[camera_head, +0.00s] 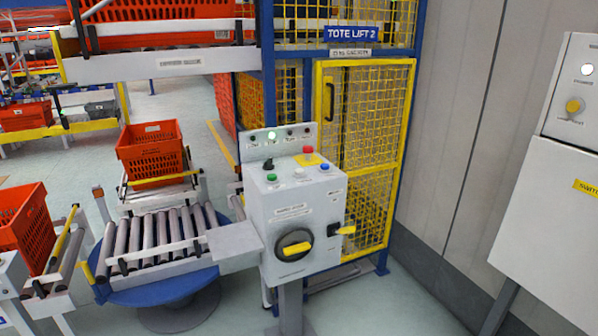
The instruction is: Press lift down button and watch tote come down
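A grey control box (292,234) stands on a post in the middle. Its sloped top holds a green button (271,177), a white button (299,172), a blue button (325,166), a red button on a yellow base (308,150) and a black switch. The labels are too small to read, so I cannot tell which button is lift down. Behind the box is the blue-and-yellow mesh cage marked TOTE LIFT 2 (352,33). An orange tote (150,158) sits on a conveyor to the left. Neither of my grippers is in view.
A roller turntable on a blue base (165,290) is left of the box. Another orange tote (22,225) is at the left edge. A large orange tote (165,30) rests on the upper conveyor. A grey wall panel (555,200) stands at right. Floor between box and panel is clear.

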